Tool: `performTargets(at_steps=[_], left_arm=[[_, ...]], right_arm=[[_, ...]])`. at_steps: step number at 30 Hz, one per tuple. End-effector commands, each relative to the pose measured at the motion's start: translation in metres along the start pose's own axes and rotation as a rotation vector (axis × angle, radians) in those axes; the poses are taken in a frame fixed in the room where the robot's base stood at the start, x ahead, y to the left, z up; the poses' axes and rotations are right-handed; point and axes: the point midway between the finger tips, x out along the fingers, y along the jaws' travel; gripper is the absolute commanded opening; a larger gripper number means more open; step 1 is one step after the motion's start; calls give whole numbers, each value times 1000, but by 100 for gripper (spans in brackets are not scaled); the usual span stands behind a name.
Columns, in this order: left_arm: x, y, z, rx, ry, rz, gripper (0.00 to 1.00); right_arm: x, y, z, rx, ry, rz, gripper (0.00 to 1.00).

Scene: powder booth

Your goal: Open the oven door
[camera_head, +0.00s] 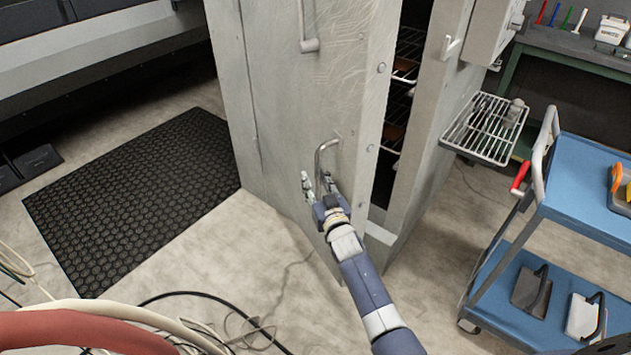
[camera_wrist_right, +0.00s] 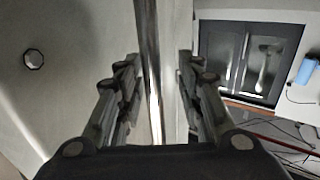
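The grey oven door (camera_head: 300,90) stands ajar, with a dark gap between it and the oven body (camera_head: 437,110). Wire racks (camera_head: 405,60) show inside through the gap. A bent metal handle (camera_head: 327,143) is on the door's lower part. My right gripper (camera_head: 317,181) is at this handle, its fingers apart. In the right wrist view, the handle bar (camera_wrist_right: 152,70) runs upright between the two open fingers of the right gripper (camera_wrist_right: 155,85), with space visible on both sides. My left gripper is not in view.
A blue cart (camera_head: 585,185) stands right of the oven, near a wire shelf (camera_head: 487,128) on the oven's side. A black mat (camera_head: 135,195) lies on the floor at left. Cables (camera_head: 215,310) and a thick red hose-like thing (camera_head: 85,330) are at the lower left.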

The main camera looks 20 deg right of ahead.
Motion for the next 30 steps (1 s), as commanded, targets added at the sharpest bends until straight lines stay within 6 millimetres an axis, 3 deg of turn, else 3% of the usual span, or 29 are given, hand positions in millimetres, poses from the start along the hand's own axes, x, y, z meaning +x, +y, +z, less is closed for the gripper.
performTargets(at_steps=[5,8,13,30], left_arm=[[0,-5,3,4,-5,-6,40],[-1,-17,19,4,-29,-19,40],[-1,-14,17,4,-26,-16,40],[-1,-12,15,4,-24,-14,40]], right_arm=[[1,0,-3,0,6,-1,35],[1,0,-4,0,7,-1,35],[-11,0,-3,-1,6,-1,35],[-105,0,-2,0,5,0,35]])
